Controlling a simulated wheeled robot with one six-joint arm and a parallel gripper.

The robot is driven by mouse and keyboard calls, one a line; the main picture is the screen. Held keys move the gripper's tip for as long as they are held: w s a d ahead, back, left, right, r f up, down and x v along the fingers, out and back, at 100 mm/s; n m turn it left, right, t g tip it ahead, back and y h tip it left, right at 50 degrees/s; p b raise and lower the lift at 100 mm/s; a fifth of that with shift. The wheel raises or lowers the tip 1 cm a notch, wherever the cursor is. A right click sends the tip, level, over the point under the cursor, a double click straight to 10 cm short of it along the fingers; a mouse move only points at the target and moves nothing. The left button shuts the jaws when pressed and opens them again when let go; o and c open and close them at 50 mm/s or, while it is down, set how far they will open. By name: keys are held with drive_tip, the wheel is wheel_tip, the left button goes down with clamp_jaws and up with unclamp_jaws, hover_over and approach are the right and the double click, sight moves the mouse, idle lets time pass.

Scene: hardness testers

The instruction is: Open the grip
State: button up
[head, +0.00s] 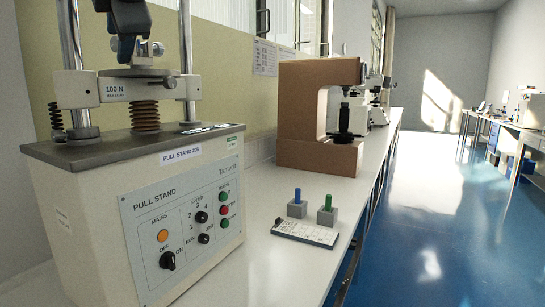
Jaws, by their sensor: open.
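My gripper (126,46) is at the top left of the head view, dark blue-grey and pointing down. It is open, but its fingers are small and partly cut off from clear view. It is just above the round metal plate (138,72) of the pull stand (90,225). A small silvery part with a round knob (157,48) is right beside the fingers. I cannot tell whether they touch it. The upper part of my gripper is cut off by the frame's top edge.
A white bench (245,250) runs into the distance. A brown tester (300,120) stands further back. The blue floor (430,230) at right is clear.

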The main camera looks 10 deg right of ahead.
drive_tip(key=shift+w+a+r+n+g+h+p, duration=0.1)
drive_tip(key=shift+r+n+g+h+p, duration=0.35)
drive_tip(key=shift+p, duration=2.05)
drive_tip(key=shift+a+r+m+g+h+p, duration=0.1)
drive_tip(key=shift+g+h+p, duration=0.6)
drive_tip(key=shift+p, duration=1.75)
